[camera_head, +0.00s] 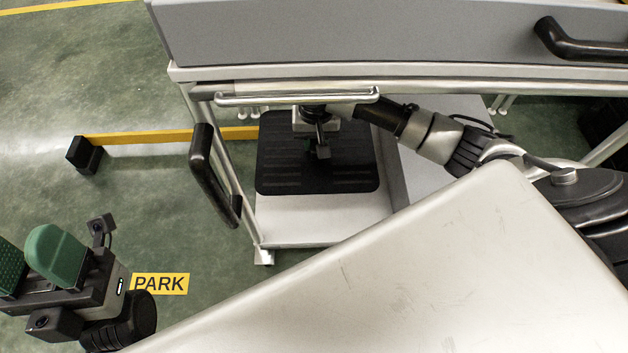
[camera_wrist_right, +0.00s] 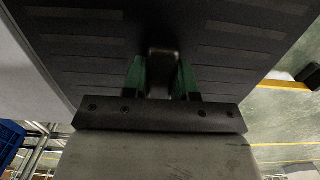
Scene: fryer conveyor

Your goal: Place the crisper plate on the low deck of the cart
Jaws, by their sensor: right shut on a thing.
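The black slotted crisper plate (camera_head: 275,165) lies flat over the cart's low deck (camera_head: 295,228), inside the frame under the upper shelf. I cannot tell whether it touches the deck. My right gripper (camera_head: 318,140) reaches in from the right above the plate, partly hidden by the handle bar. In the right wrist view, its green fingers (camera_wrist_right: 162,80) are shut on the plate's dark central knob (camera_wrist_right: 163,58), with the plate (camera_wrist_right: 85,45) filling the upper picture. My left gripper (camera_head: 30,265) is open and empty over the floor at the lower left.
The grey cart top (camera_head: 380,30) overhangs the low deck. A black side handle (camera_head: 210,175) and a metal bar (camera_head: 295,97) edge the opening. A large metal surface (camera_head: 400,270) fills the lower right. A yellow barrier (camera_head: 170,136) stands left; floor around the PARK sign (camera_head: 160,284) is free.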

